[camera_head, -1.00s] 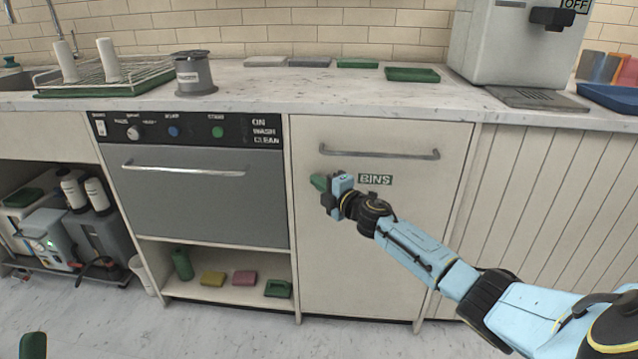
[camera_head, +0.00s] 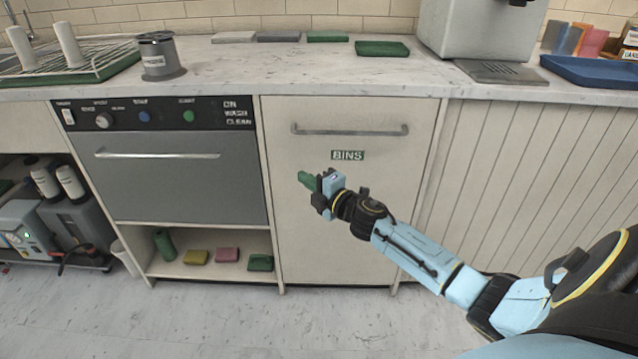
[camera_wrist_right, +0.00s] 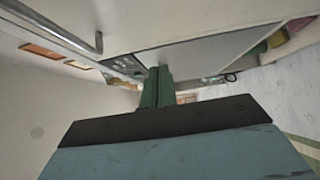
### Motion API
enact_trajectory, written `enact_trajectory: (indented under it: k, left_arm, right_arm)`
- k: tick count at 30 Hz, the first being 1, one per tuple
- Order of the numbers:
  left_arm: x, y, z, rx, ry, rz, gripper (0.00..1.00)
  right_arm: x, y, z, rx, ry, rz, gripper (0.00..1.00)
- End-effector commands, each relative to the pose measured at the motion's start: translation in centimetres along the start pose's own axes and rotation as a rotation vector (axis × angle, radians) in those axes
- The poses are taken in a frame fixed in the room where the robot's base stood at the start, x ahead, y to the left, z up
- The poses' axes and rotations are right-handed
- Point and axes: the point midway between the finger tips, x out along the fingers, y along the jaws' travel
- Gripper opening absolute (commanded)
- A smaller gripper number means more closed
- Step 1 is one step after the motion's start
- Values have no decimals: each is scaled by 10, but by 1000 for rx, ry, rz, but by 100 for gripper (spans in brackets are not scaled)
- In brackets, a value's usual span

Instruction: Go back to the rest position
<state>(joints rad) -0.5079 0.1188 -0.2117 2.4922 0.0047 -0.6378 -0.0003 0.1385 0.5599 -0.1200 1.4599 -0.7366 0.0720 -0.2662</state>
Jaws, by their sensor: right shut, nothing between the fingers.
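My right gripper (camera_head: 306,180) is in front of the closed BINS door (camera_head: 335,235), below its label. Its green fingers are shut together with nothing between them. In the right wrist view the green fingers (camera_wrist_right: 157,88) also show closed and empty. The right arm comes in from the lower right, stretched out toward the middle. My left gripper is not in the head view.
The counter (camera_head: 270,75) bears a grey canister (camera_head: 160,58), a dish rack (camera_head: 80,60), a coffee machine (camera_head: 475,30) and a blue tray (camera_head: 590,72). The dishwasher (camera_head: 170,165) is closed. Sponges (camera_head: 197,257) lie on the shelf below. The floor (camera_head: 240,320) in front is clear.

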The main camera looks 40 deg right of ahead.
Motion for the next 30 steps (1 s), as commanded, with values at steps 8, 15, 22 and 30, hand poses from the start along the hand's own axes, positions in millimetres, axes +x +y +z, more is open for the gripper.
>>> enact_trajectory:
  k: [8, 15, 22, 30]
  left_arm:
    - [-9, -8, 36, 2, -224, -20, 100]
    - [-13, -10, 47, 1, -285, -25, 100]
    - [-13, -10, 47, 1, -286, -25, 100]
    - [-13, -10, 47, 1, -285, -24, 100]
  right_arm:
    - [-32, 0, -1, 2, 1, -2, 0]
    - [-41, 0, -1, 1, 1, -1, 0]
    - [-45, -2, -11, 50, -8, -1, 0]
    - [-100, -14, -106, 637, -143, -89, 0]
